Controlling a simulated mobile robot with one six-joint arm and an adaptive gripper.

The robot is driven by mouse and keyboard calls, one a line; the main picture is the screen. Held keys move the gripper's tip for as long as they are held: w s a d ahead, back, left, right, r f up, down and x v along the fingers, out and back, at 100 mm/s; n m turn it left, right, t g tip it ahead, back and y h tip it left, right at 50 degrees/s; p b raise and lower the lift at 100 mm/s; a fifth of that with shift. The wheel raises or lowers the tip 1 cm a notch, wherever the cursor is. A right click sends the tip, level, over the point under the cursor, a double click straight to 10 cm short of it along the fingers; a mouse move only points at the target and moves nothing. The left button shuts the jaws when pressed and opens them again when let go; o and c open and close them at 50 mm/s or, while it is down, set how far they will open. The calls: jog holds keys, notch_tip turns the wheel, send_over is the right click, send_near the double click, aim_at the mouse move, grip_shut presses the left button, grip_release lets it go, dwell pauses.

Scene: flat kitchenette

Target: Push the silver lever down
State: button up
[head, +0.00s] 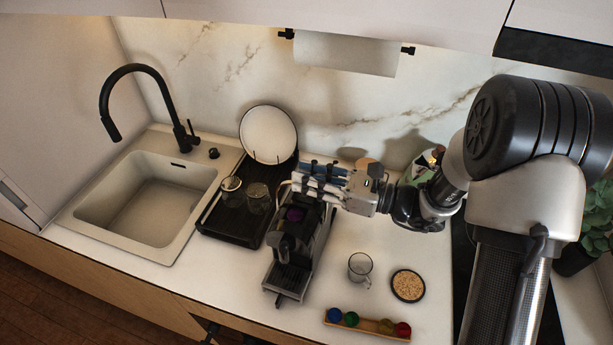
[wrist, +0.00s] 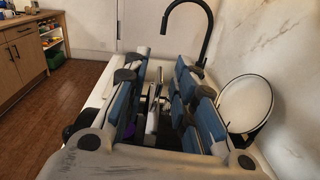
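A dark coffee machine (head: 289,243) stands on the counter right of the drying rack, with a purple piece (head: 295,214) in its top. My gripper (head: 306,183) is above the machine's upper part, its fingers pointing left. In the wrist view my gripper (wrist: 160,85) shows blue-padded fingers spread apart, with a gap between them. A silver bar, which looks like the lever (wrist: 152,121), shows in that gap. In the head view the fingers hide most of that area. I cannot tell whether a finger touches the lever.
A drying rack (head: 222,225) with glasses and a white plate (head: 268,134) stands left of the machine, beside the sink (head: 150,200). A glass mug (head: 360,268), a round dish (head: 408,285) and a tray of colored capsules (head: 364,325) sit to the right and front.

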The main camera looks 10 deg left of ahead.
jog(key=shift+a, duration=0.3)
jog(key=shift+c, duration=0.5)
grip_shut()
